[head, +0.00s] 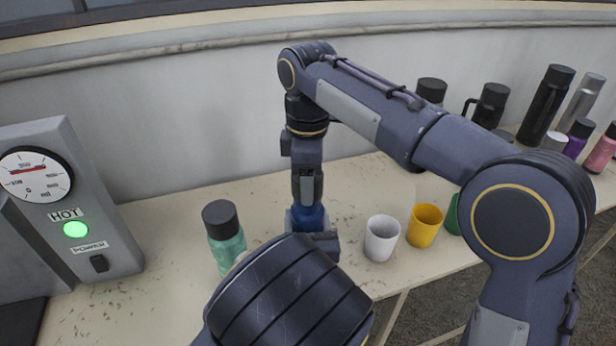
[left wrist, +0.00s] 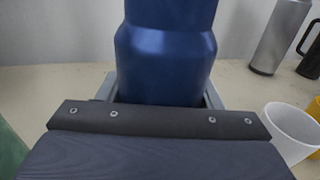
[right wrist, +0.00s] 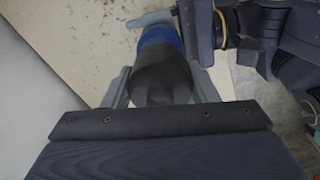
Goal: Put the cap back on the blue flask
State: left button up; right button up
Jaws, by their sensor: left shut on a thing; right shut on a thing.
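The blue flask (head: 308,217) stands upright on the table, partly hidden behind my left arm. My left gripper (left wrist: 165,98) is shut around its body, and the flask (left wrist: 168,60) rises between the fingers in the left wrist view. My right gripper (head: 306,184) points down from above the flask. In the right wrist view it is shut on the black cap (right wrist: 162,76), with the blue of the flask (right wrist: 160,38) directly beyond it. The cap looks roughly in line with the flask's top. I cannot tell whether it is seated or a small gap remains.
A green flask with a black lid (head: 224,236) stands left of the blue flask. White (head: 381,240) and yellow (head: 424,226) cups stand close on the right, with a green cup partly hidden. Several flasks stand at the back right. A grey HOT-labelled machine (head: 75,215) is at left.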

jog(key=shift+f, duration=0.9)
jog(key=shift+f, duration=0.5)
